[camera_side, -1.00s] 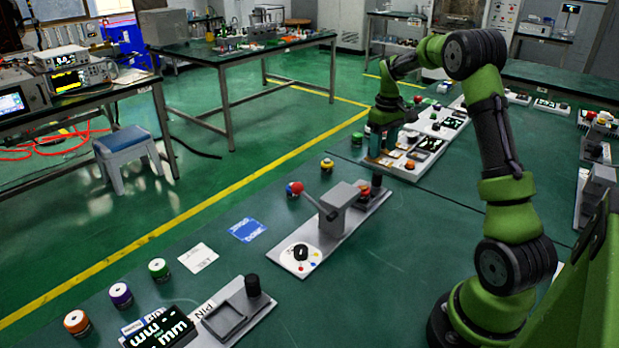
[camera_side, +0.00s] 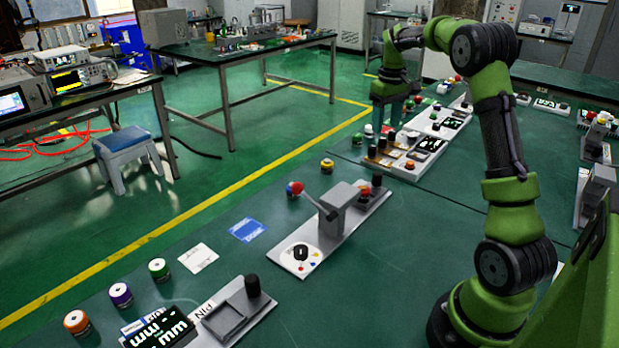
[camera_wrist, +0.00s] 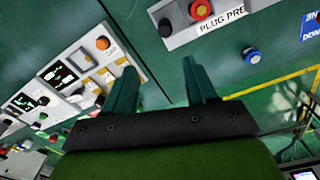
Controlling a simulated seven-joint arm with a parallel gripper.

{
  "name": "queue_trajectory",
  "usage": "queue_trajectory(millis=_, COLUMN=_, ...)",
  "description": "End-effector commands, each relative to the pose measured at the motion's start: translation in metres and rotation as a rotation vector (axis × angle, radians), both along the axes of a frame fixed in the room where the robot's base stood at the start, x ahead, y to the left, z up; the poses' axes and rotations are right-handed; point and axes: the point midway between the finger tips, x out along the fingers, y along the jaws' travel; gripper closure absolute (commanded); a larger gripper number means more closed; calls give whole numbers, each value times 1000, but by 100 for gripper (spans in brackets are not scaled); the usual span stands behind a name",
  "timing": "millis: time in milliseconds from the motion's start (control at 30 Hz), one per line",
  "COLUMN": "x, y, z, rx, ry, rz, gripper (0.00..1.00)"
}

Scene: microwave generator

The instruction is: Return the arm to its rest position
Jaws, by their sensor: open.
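My gripper (camera_side: 388,125) is above the near end of a white control panel (camera_side: 405,172) on the far part of the bench, with its fingers pointing down. In the wrist view its two teal fingers (camera_wrist: 160,72) stand apart with nothing between them. My green arm bends over the right side of the side view. In the wrist view the white panel (camera_wrist: 84,68), with dark displays and several coloured buttons, lies to the left of the fingers. A grey strip marked "PLUG PRE" (camera_wrist: 222,24), with a red knob, lies beyond them.
The grey lever station (camera_side: 338,215) stands mid-bench. A display with a grey tray (camera_side: 228,318) is at the front. The space above the bench looks clear.

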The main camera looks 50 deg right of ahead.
Motion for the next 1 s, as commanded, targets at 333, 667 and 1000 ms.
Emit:
queue_trajectory(millis=333, x=-19, y=113, z=13, rx=36, ry=-178, rz=-206, gripper=43)
queue_trajectory(millis=667, x=-83, y=262, z=35, rx=133, ry=-430, rz=-211, gripper=43)
queue_trajectory(millis=1000, x=-141, y=332, z=39, rx=205, ry=-588, rz=-59, gripper=43)
